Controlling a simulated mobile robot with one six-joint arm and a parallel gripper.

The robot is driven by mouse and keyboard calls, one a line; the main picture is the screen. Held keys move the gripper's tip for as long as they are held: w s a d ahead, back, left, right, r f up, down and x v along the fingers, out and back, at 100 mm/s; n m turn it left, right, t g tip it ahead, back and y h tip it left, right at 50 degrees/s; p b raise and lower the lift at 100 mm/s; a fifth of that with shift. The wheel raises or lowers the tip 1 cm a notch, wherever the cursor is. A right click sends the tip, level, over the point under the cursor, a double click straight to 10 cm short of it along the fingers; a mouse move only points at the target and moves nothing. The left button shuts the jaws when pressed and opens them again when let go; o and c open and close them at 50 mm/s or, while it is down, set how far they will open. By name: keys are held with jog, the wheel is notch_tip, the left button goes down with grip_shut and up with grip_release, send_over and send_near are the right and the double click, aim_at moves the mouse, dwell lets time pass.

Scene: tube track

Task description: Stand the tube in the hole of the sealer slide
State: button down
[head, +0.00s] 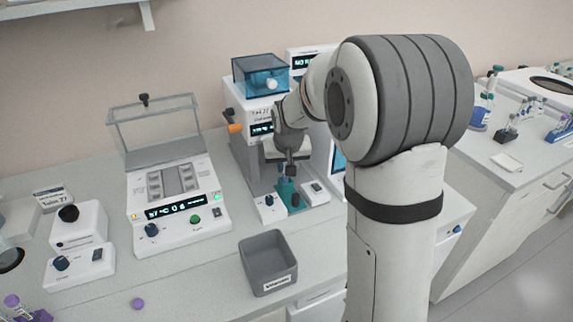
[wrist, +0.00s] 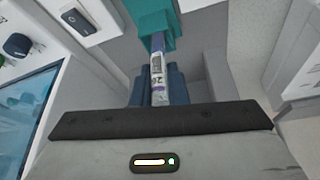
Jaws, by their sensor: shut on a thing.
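My gripper (head: 290,174) is at the front of the white sealer machine (head: 246,138), just above the teal sealer slide (head: 289,196). In the wrist view its dark blue fingers are shut on a slim labelled tube (wrist: 158,88). The far end of the tube looks purple-blue and overlaps the teal slide (wrist: 152,18) in that view. I cannot tell whether the tube is in the hole or only in front of it. The hole is hidden by the tube and gripper. In the head view the tube is too small to make out clearly.
Left stands a heater block with a raised clear lid (head: 152,128), and a small white mixer (head: 80,240). A grey bin (head: 268,262) stands in front. The bench between heater and bin is clear.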

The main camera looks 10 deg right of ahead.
jog(key=shift+f, duration=0.3)
jog(key=c, duration=1.3)
grip_release()
jog(key=shift+c, duration=0.2)
jog(key=shift+r, duration=0.15)
jog(key=v, duration=0.7)
jog(key=shift+r+b, duration=0.3)
jog(key=shift+b, duration=0.05)
jog(key=shift+s, duration=0.15)
